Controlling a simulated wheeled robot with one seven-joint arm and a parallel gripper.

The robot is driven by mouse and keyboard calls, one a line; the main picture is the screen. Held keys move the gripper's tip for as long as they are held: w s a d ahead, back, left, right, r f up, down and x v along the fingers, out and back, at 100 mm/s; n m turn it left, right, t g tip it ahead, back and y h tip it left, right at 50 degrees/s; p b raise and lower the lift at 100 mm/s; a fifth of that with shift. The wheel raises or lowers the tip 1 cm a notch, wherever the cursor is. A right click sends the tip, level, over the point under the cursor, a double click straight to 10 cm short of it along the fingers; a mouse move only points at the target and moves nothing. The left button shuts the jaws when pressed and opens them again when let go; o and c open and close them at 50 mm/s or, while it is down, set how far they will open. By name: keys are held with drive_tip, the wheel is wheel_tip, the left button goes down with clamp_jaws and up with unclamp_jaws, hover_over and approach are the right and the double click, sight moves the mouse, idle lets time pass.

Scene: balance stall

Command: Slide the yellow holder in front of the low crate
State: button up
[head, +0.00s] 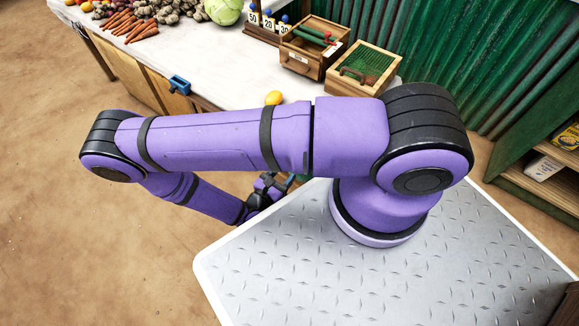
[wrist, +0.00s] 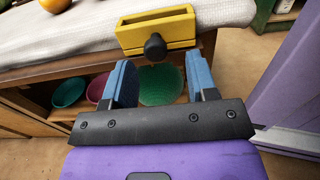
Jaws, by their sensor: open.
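The yellow holder (wrist: 128,35) is an open-topped box with a black knob (wrist: 155,47) on its front. In the wrist view it sits at the front edge of the white-covered table, top middle; in the head view my arm hides it. My gripper (wrist: 160,62) is open and empty, its blue fingers apart, pointing at the holder with the knob between their lines; contact cannot be told. In the head view my gripper (head: 270,187) is partly hidden below my arm. The low crate (head: 340,87), wooden with a green inside, stands at the table's right end.
A taller wooden box (head: 297,61) with a red-and-green item on top stands left of the crate. A blue holder (head: 179,85) sits at the front edge further left. A yellow fruit (head: 274,98) lies on the table. Bowls (wrist: 160,86) sit on a shelf beneath.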

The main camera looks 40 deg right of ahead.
drive_tip(key=v, duration=0.6)
drive_tip(key=shift+a, duration=0.25)
drive_tip(key=shift+s, duration=0.1)
drive_tip(key=w+a+r+m+g+y, duration=0.1)
drive_tip(key=w+a+r+m+g, duration=0.2)
drive_tip(key=r, duration=0.5)
drive_tip(key=w+a+r+m+g+y, duration=0.15)
drive_tip(key=w+r+m+g, duration=0.3)
drive_tip(key=r, duration=0.45)
drive_tip(key=w+d+r+m+g+y, duration=0.1)
drive_tip(key=w+d+r+m+y, duration=0.15)
drive_tip(key=r, duration=0.65)
drive_tip(key=w+d+r+m+y, duration=0.1)
drive_tip(key=r+m+y, duration=0.25)
drive_tip(key=r, duration=0.55)
drive_tip(key=s+d+r+m+t+y, duration=0.1)
drive_tip(key=s+d+r+m+y, duration=0.15)
drive_tip(key=r, duration=0.55)
drive_tip(key=s+d+r+m+t+y, duration=0.1)
drive_tip(key=s+d+r+m+y, duration=0.2)
drive_tip(key=r, duration=0.6)
drive_tip(key=s+d+r+m+t+y, duration=0.2)
drive_tip(key=s+d+r+t, duration=0.3)
drive_tip(key=s+r, duration=0.5)
drive_tip(key=shift+s+d+m+t+y, duration=0.15)
drive_tip(key=shift+s+m+t+y, duration=0.15)
drive_tip(key=shift+s+t+y, duration=0.35)
